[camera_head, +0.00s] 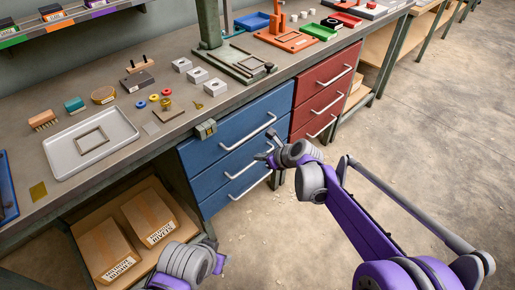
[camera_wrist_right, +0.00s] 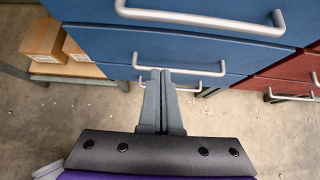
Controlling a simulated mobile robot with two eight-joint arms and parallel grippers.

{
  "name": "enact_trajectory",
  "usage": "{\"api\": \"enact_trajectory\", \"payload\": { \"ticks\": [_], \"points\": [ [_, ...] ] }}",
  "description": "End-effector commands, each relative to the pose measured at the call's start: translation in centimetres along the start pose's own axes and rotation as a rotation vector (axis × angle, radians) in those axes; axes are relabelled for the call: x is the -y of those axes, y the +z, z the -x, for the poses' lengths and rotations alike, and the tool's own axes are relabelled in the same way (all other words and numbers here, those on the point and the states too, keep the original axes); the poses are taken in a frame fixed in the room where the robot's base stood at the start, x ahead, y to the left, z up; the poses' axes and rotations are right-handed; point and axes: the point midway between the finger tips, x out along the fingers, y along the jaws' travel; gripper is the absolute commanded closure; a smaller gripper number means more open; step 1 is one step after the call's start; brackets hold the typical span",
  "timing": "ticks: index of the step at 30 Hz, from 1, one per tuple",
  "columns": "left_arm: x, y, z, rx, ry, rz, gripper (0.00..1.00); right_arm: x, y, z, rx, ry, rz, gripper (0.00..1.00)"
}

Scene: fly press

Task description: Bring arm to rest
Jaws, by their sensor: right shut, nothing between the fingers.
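My right arm, purple and grey, reaches in from the lower right in the head view. Its gripper (camera_head: 268,158) hangs in front of the blue drawers, clear of the worktop. In the right wrist view the two grey fingers (camera_wrist_right: 163,75) lie together, shut and empty, pointing toward the blue drawer fronts. My left arm shows only in part at the bottom of the head view. Its gripper (camera_head: 212,244) is small, dark and partly hidden behind the wrist, so its opening cannot be made out.
Blue drawers (camera_head: 228,146) and red drawers (camera_head: 325,83) with protruding handles stand under the workbench (camera_head: 165,128). A grey tray (camera_head: 65,158) and a green fly press (camera_head: 209,30) stand on top. Cardboard boxes (camera_head: 102,248) sit on the lower shelf. Open concrete floor (camera_head: 440,140) lies to the right.

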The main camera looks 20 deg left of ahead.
Motion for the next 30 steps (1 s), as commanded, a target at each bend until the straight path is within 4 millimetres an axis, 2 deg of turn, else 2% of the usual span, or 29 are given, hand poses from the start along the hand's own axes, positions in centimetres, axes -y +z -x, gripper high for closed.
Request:
{"api": "enact_trajectory", "payload": {
  "ticks": [8,11,14,18,20,24,30],
  "points": [
    [0.0,0.0,0.0,0.000,0.000,0.000,0.50,0.1,-0.2,0.7,-0.004,-0.003,0.015,1.00],
    [0.0,0.0,0.0,0.000,0.000,0.000,0.50,0.2,-1.0,2.6,-0.027,-0.018,0.101,1.00],
    [0.0,0.0,0.1,0.000,0.000,0.000,0.50,0.3,-2.7,6.3,-0.077,-0.040,0.285,1.00],
    [0.0,0.0,0.1,0.000,0.000,0.000,0.50,-0.5,-6.7,13.1,-0.192,-0.053,0.641,1.00],
    [0.0,0.0,0.1,0.000,0.000,0.000,0.50,-1.2,-8.7,15.8,-0.246,-0.047,0.796,1.00],
    [0.0,0.0,0.0,0.000,0.000,0.000,0.50,-3.3,-13.8,21.7,-0.379,0.002,1.151,1.00],
    [0.0,0.0,0.0,0.000,0.000,0.000,0.50,-7.1,-21.4,28.1,-0.557,0.150,1.605,1.00]
  ]
}}
